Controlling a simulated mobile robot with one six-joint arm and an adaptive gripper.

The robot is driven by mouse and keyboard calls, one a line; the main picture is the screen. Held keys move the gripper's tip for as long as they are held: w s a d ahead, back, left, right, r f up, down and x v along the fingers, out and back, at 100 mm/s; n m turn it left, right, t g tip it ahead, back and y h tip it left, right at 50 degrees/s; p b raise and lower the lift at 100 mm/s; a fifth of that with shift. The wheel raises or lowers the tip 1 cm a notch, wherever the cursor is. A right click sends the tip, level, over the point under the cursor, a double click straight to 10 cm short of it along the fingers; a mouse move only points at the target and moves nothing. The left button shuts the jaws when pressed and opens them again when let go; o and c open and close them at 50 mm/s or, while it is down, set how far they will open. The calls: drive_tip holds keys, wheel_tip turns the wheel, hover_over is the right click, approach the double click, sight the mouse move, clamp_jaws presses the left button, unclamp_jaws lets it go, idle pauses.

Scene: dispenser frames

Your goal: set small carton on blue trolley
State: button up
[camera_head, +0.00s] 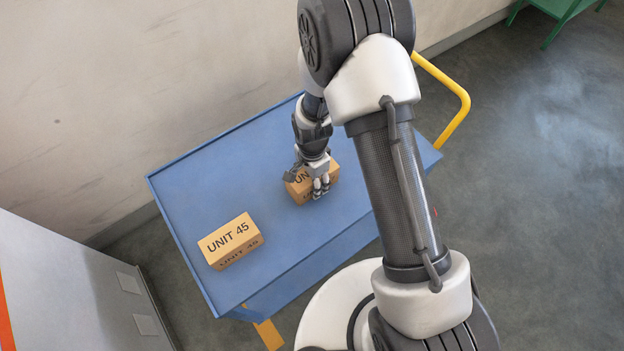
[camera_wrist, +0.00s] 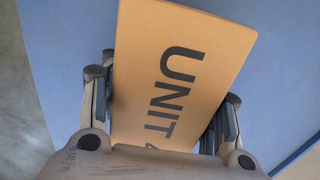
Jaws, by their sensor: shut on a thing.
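A small orange-brown carton (camera_head: 298,188) marked "UN..." is between the fingers of my gripper (camera_head: 319,187), over the middle of the blue trolley (camera_head: 225,165). My gripper hides part of its lettering. In the wrist view the carton (camera_wrist: 185,60) reads "UNIT 4" and fills the space between the two fingers of my gripper (camera_wrist: 160,115). The gripper is shut on it, one finger on each side. The blue top lies behind the carton. It looks at or very near the trolley top; I cannot tell whether it touches.
A second carton (camera_head: 231,241) labelled "UNIT 45" sits on the trolley's near left part. The trolley has a yellow handle (camera_head: 462,105) at the right. A white cabinet (camera_head: 70,290) stands at the lower left, and a wall (camera_head: 120,80) runs behind the trolley.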

drive_tip(key=shift+r, duration=0.15)
drive_tip(key=o, duration=1.4)
drive_tip(key=shift+c, duration=0.2)
wheel_tip(320, 180, up, 12)
drive_tip(key=p, duration=0.3)
